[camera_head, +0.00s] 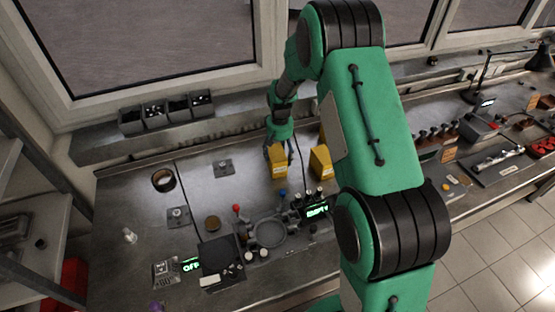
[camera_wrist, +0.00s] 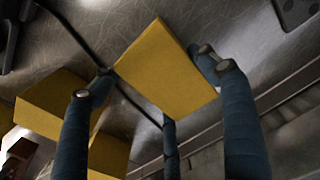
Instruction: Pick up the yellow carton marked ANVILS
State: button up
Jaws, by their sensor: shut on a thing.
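My gripper (camera_head: 279,147) is shut on a yellow carton (camera_head: 279,165) near the back of the metal bench. In the wrist view my gripper's dark blue fingers (camera_wrist: 158,78) stand on either side of this held yellow carton (camera_wrist: 165,66). No lettering can be read on it, so I cannot tell whether it is marked ANVILS. A second yellow carton (camera_head: 321,163) stands apart to its right. A third (camera_head: 322,136) shows partly behind my arm. The wrist view shows yellow cartons at left (camera_wrist: 50,103) and lower left (camera_wrist: 108,156). I cannot tell whether the held carton touches the bench.
A control panel with a green display (camera_head: 317,210), small knobs and a round dish (camera_head: 270,233) lie in front of the cartons. Grey bins (camera_head: 166,108) sit on the back ledge. A roll (camera_head: 163,180) lies at left. The bench between roll and cartons is mostly clear.

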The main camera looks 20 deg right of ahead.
jog(key=shift+r, duration=5)
